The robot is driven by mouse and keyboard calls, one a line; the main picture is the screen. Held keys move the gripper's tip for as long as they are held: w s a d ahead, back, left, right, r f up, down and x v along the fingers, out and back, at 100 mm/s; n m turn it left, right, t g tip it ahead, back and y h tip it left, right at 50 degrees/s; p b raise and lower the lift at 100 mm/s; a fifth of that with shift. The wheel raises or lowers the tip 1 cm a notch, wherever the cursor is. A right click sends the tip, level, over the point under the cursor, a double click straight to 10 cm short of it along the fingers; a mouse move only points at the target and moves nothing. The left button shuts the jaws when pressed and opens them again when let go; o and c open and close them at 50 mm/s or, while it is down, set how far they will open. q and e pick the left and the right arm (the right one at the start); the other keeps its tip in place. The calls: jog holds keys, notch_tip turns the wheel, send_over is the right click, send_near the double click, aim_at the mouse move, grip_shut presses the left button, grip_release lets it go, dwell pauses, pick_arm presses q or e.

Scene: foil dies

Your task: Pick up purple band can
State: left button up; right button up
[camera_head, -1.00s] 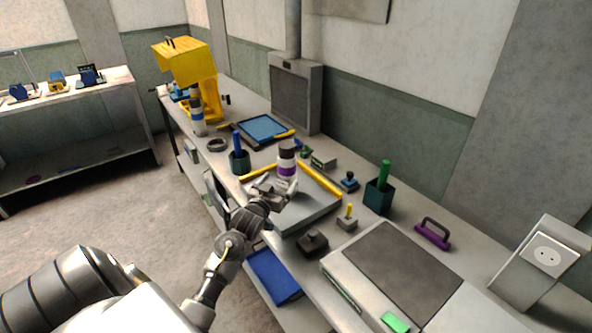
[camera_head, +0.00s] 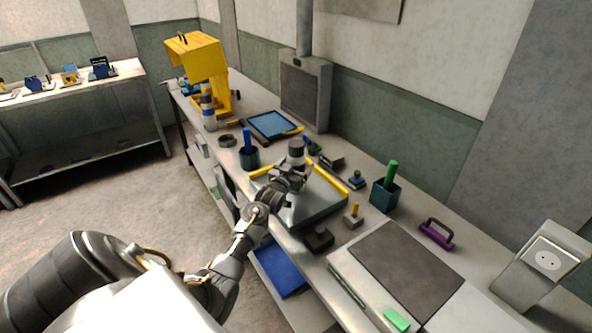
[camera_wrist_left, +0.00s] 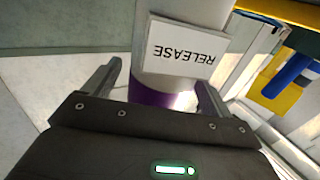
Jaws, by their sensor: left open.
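The purple band can (camera_head: 297,148) stands upright on the grey tray (camera_head: 318,211) in the head view, with its dark top showing and its lower part largely hidden by my left gripper (camera_head: 291,172). In the left wrist view the can's purple band (camera_wrist_left: 152,97) lies between the two fingers of my left gripper (camera_wrist_left: 158,90), which is open around it. A white RELEASE label (camera_wrist_left: 186,50) shows above the band. I cannot tell whether either finger touches the can. My right gripper is not in view.
Yellow strips (camera_head: 333,177) edge the tray. A dark cup with a blue stick (camera_head: 248,157) stands to its left, and a dark cup with a green stick (camera_head: 384,194) to its right. A small block with a yellow peg (camera_head: 353,219) and a black block (camera_head: 318,240) stand nearby.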

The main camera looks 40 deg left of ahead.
pick_arm(q)
jog(key=shift+x, duration=1.05)
jog(key=c, duration=1.1)
jog(key=shift+c, duration=0.6)
jog(key=shift+r, duration=0.1)
